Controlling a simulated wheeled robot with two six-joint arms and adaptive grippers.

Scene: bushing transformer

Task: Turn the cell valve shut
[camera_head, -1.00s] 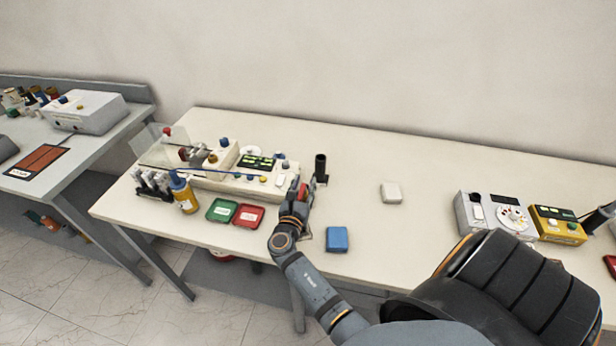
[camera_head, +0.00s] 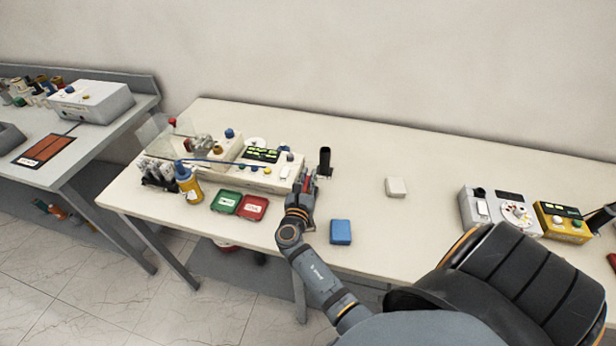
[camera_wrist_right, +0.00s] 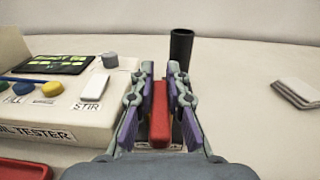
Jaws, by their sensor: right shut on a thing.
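My right gripper (camera_head: 307,186) is at the right end of the white oil tester (camera_head: 265,176). In the right wrist view the gripper (camera_wrist_right: 160,105) is shut on a red handle (camera_wrist_right: 159,113), which stands between its two fingers. I take this red handle to be the cell valve. It lies in line with the fingers, pointing away from the wrist. The valve's base is mostly hidden by the fingers. The tester also shows in the right wrist view (camera_wrist_right: 85,122), left of the gripper. My left gripper is in neither view.
A black cylinder (camera_head: 325,161) stands just behind the gripper. A green tray (camera_head: 226,202) and a red tray (camera_head: 253,208) lie left of my arm.

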